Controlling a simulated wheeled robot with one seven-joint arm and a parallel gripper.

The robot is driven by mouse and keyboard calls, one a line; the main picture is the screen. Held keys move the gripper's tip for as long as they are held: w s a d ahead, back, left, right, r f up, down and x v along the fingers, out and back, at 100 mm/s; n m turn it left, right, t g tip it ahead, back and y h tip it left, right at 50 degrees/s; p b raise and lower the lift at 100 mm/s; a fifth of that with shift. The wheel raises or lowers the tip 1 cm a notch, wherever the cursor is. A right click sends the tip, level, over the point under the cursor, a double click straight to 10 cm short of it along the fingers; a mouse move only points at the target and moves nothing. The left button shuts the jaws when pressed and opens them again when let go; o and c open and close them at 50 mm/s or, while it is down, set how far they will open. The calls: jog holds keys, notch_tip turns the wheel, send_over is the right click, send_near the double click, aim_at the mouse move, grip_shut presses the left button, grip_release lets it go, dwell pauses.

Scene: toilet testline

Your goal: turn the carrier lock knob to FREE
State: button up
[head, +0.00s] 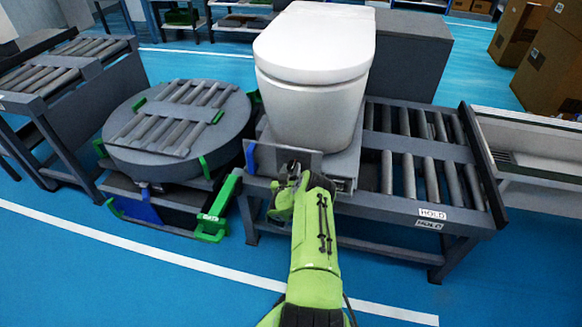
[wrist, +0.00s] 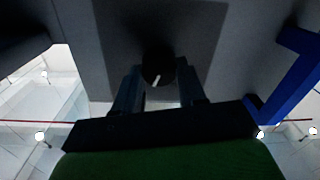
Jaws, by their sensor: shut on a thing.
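The carrier lock knob (wrist: 158,62) is a round black knob on a dark grey plate (wrist: 205,30) in the wrist view. Its short white mark points down and slightly left in that view. My gripper (wrist: 158,80) has one finger on each side of the knob and is shut on it. In the head view my gripper (head: 292,172) is at the front face of the carrier (head: 343,165) under the white toilet (head: 315,85), and the knob is hidden behind it. No FREE marking is readable in either view.
The carrier sits on a roller table (head: 385,185) with a HOLD label (head: 432,214) on its front rail. A round turntable with rollers (head: 180,130) stands to the left, with green and blue brackets. A blue bar (wrist: 290,75) is right of my gripper. The front floor is clear.

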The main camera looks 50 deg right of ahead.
jog(key=n+p, duration=0.2)
jog(key=n, duration=0.4)
jog(key=shift+w+a+p, duration=0.1)
jog(key=shift+w+p, duration=0.05)
jog(key=shift+p, duration=0.25)
jog(key=n, duration=0.2)
jog(key=shift+f+n, duration=0.15)
jog(key=shift+n, duration=0.25)
jog(key=shift+n+g+b, duration=0.3)
jog(key=shift+n+g, duration=0.1)
jog(key=shift+n, duration=1.1)
jog(key=o, duration=1.1)
jog(key=shift+c, duration=0.2)
